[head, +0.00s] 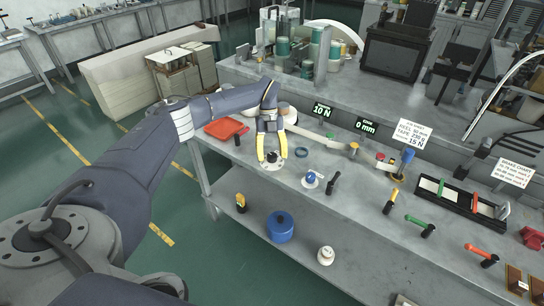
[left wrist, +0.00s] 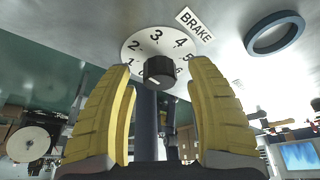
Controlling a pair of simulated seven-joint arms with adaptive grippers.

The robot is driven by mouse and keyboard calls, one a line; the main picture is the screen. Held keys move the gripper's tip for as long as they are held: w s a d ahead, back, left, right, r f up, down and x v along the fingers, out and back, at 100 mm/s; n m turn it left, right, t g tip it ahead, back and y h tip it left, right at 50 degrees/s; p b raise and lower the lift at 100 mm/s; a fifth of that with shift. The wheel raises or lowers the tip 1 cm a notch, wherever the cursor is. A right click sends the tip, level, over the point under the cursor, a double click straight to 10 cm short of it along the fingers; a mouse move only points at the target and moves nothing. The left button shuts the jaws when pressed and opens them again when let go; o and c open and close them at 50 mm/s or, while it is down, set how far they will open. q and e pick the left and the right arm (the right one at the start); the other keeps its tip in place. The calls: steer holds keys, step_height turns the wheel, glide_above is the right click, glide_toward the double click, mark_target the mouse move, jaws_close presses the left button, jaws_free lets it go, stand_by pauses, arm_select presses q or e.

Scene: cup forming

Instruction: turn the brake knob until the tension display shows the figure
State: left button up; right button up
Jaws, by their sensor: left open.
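The brake knob (left wrist: 159,70) is black and sits at the middle of a white dial (left wrist: 139,45) numbered around its edge, with a BRAKE label (left wrist: 194,23) beside it. Its upper side faces the 3; I cannot read the exact setting. The dial also shows in the head view (head: 272,167). My left gripper (head: 271,158) is open over the dial. Its yellow fingers stand on either side of the knob with gaps in the left wrist view (left wrist: 163,75). The tension display (head: 322,110) reads 10 N. My right gripper is not in view.
A second display (head: 366,127) reads 0 mm. A white card (head: 413,133) shows 15 N, and a brake chart (head: 514,172) stands at the right. A blue ring (head: 301,152), a red tray (head: 226,128) and a blue-topped knob (head: 311,179) are near the gripper.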

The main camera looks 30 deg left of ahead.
arm_select(q)
steer(key=shift+d+f, duration=0.1)
steer(key=shift+f, duration=0.1)
jaws_close()
stand_by(0.5)
